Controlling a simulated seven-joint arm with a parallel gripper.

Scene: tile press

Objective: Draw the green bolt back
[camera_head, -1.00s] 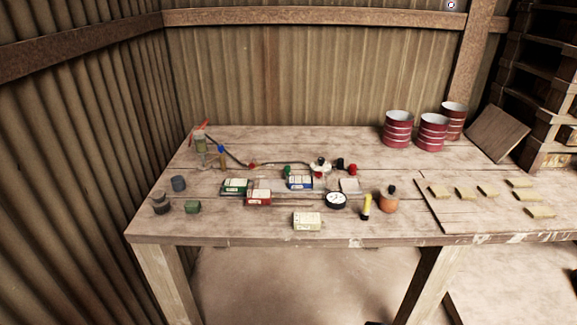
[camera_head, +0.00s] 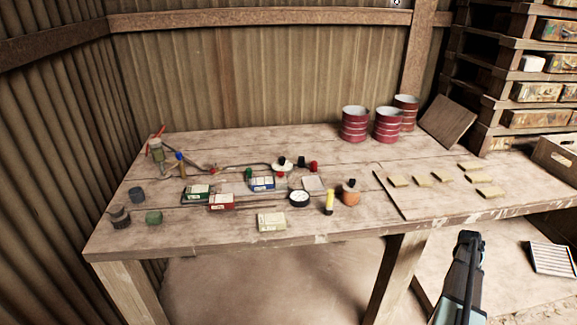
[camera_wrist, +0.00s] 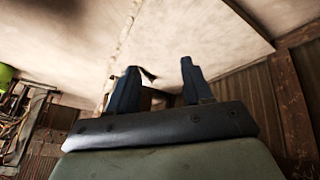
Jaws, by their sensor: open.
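A small green knob (camera_head: 248,173) stands at the middle back of the press parts on the table, beside a white round part (camera_head: 282,163). A green box with a white label (camera_head: 198,192) lies left of it. Which of these belongs to the green bolt is too small to tell. My gripper (camera_wrist: 158,70) is open and empty in the wrist view, its two dark fingers apart, with no table object between them. In the head view my arm's end (camera_head: 470,237) is at the lower right, in front of the table and well away from the green parts.
The wooden table (camera_head: 330,143) also bears a red box (camera_head: 221,201), a blue box (camera_head: 262,184), a cream box (camera_head: 271,221), a yellow stick (camera_head: 329,202), an orange flask (camera_head: 350,193) and dark red cans (camera_head: 355,124). Yellow tiles (camera_head: 422,178) lie at right.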

